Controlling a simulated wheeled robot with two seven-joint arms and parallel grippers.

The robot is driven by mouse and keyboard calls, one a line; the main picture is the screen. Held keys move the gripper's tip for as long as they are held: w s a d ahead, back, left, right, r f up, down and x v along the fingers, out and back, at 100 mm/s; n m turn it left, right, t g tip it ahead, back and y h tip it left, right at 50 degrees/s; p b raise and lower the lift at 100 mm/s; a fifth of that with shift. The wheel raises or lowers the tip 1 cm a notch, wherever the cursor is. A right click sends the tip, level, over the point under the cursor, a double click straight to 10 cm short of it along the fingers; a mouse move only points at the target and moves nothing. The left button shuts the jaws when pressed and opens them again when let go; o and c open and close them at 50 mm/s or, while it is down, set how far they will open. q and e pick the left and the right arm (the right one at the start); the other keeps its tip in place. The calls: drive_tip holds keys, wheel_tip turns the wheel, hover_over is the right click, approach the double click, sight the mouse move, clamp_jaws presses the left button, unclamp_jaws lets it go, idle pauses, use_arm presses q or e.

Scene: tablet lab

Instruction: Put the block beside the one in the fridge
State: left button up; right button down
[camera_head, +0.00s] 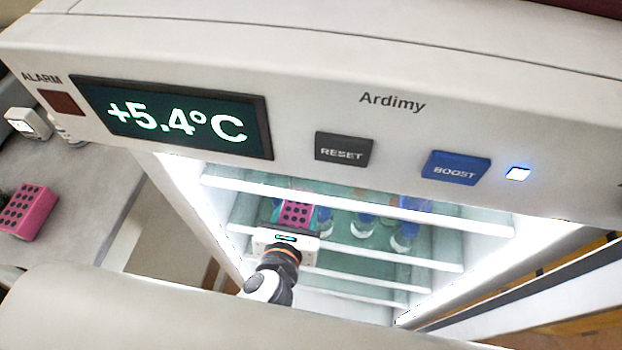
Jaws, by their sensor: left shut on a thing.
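My left gripper (297,216) reaches into the lit, open fridge (450,105) from below. It is shut on a pink block (296,214) with dark round holes in its face. The block is at the left part of a glass shelf; I cannot tell whether it touches the shelf. No second block shows clearly in the fridge; the gripper and the shelf edge hide part of that area. My right gripper is not in view.
Several blue-capped bottles (404,238) stand on the shelf to the right of the held block. White shelf edges (350,203) cross the opening above and below the gripper. Another pink block with holes (30,212) is on the grey bench (95,190) at the left.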

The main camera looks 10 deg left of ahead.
use_arm(q)
drive_tip(key=w, duration=0.8)
drive_tip(key=shift+w+p, duration=0.35)
drive_tip(key=shift+w, duration=0.05)
drive_tip(key=shift+w+f, duration=0.1)
drive_tip(key=shift+f, duration=0.1)
drive_tip(key=shift+f+b, duration=0.35)
drive_tip(key=shift+f, duration=1.2)
drive_tip(key=o, duration=1.1)
drive_tip(key=shift+f, duration=0.1)
drive_tip(key=v, duration=1.2)
